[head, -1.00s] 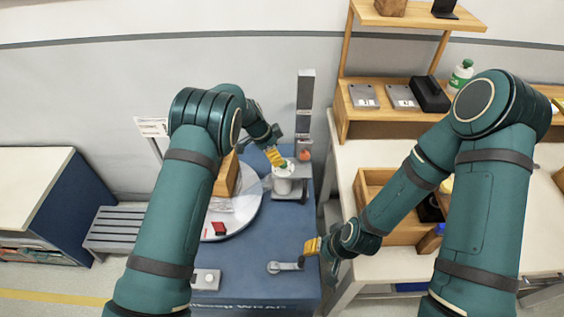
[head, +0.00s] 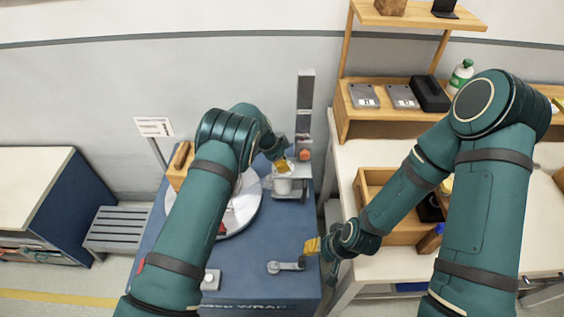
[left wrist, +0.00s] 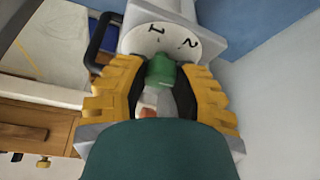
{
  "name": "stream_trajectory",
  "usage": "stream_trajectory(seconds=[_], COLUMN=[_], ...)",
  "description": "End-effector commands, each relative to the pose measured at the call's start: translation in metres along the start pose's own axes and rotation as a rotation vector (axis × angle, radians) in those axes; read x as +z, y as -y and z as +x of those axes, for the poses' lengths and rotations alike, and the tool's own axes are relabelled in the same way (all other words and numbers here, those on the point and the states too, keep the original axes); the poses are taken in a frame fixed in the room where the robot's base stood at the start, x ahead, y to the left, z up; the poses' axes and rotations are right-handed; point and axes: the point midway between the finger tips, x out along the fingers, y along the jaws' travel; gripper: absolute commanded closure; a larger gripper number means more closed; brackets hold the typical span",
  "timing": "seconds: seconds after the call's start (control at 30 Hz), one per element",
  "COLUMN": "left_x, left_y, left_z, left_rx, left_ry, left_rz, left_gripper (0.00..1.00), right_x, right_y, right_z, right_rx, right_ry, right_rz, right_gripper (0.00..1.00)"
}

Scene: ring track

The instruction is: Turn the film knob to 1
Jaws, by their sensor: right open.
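The film knob is a green knob (left wrist: 162,72) on a white round dial (left wrist: 172,40) marked 1 and 2. The 1 is to the left and the 2 to the right there. The knob's pointer is not clear. My right gripper (head: 313,247) is open and empty beside the grey crank handle (head: 286,267).
A grey post (head: 304,110) with an orange-red part rises behind the cylinder. The round turntable (head: 245,210) lies left of it, partly hidden by my left arm.

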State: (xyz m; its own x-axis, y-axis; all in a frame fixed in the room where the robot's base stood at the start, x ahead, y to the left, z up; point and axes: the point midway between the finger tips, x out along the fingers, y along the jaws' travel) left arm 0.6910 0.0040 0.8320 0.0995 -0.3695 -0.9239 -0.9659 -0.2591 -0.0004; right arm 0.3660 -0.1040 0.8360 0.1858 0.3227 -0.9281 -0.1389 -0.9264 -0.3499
Motion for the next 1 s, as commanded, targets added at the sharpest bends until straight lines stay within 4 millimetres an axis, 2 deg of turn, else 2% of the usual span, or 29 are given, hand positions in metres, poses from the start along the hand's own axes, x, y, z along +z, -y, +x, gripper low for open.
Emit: stream_trajectory(seconds=[0.47, 1.0], left_x=[0.001, 0.0], left_y=[-0.001, -0.003], left_z=[0.001, 0.002], left_rx=[-0.033, -0.212], left_ry=[-0.001, 0.001], left_rz=[-0.082, -0.509], left_gripper=[1.0, 1.0], right_x=[0.001, 0.013], right_y=[-0.003, -0.011], right_z=[0.009, 0.031], right_rx=[0.001, -0.001], right_ry=[0.0, 0.025], right_rz=[0.0, -0.007], right_gripper=[0.53, 0.53])
